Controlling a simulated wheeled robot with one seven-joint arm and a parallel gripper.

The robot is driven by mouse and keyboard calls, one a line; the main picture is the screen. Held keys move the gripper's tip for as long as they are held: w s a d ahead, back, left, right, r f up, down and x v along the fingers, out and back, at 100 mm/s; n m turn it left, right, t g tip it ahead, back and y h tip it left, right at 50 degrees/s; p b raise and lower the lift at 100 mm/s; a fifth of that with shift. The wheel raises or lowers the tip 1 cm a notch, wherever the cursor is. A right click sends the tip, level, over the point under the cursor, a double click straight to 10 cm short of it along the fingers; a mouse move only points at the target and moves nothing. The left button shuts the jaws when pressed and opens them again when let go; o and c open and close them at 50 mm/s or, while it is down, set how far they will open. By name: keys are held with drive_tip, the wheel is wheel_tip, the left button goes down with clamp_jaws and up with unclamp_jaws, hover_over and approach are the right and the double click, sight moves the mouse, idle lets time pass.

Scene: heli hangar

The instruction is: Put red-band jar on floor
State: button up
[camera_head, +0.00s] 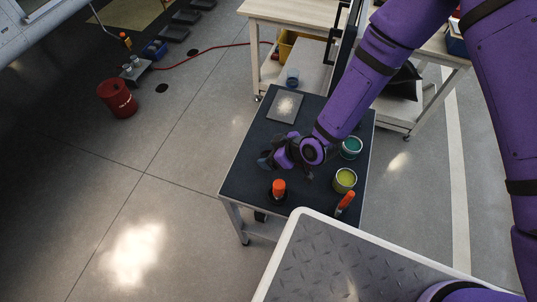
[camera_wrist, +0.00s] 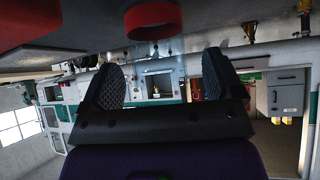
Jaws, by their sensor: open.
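My gripper (camera_head: 267,160) is low over the left side of the dark-topped table in the head view, pointing left.
Clear floor (camera_head: 150,215) lies left; a red bin (camera_head: 117,98) stands farther off.

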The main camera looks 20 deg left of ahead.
drive_tip(key=shift+x, duration=1.05)
drive_tip(key=shift+d, duration=0.1)
drive_tip(key=c, duration=1.1)
drive_tip(key=shift+r, duration=0.15)
